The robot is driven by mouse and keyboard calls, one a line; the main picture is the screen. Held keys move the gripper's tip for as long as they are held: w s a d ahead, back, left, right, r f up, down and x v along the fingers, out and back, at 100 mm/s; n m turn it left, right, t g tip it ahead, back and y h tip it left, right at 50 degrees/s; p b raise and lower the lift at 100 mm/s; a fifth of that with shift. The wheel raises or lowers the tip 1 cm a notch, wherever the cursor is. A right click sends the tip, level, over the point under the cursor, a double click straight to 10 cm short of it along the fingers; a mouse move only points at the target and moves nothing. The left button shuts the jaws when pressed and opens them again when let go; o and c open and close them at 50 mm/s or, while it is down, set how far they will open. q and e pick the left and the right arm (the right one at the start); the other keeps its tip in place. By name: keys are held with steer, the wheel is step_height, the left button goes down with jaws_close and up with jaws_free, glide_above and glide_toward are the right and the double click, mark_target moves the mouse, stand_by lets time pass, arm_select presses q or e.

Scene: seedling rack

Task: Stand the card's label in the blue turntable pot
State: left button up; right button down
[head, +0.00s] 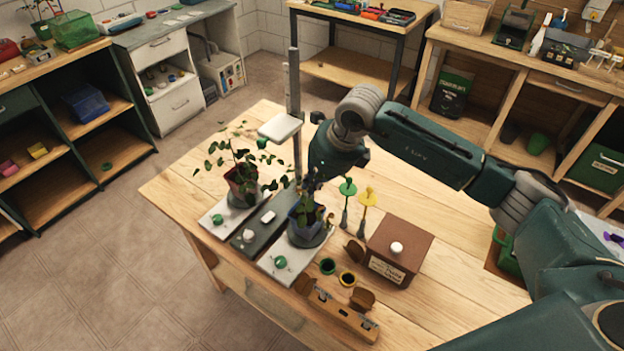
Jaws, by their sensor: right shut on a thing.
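The blue pot (297,222) holds a leafy plant and stands on a round grey turntable (309,238) on a pale board. My right gripper (313,184) points down just above this pot, among its leaves. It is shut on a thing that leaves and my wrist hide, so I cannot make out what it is. A green label-like marker (347,187) and a yellow one (367,196) stand upright to the right of the pot. I cannot pick out the card for certain. My left gripper is not in view.
A reddish pot (236,190) with a plant stands left of the blue pot. A tall grey post (294,85) with a white plate (280,127) rises behind. A brown box (400,247) with a white knob stands to the right.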

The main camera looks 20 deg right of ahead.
steer(key=shift+f+b, duration=2.1)
steer(key=shift+f, duration=0.7)
steer(key=c, duration=1.9)
jaws_free()
steer(key=shift+o, duration=0.2)
steer(key=shift+r, duration=0.25)
steer(key=v, duration=1.1)
steer(key=shift+s+r, duration=0.15)
steer(key=shift+r, duration=0.1)
steer(key=shift+d, duration=0.1)
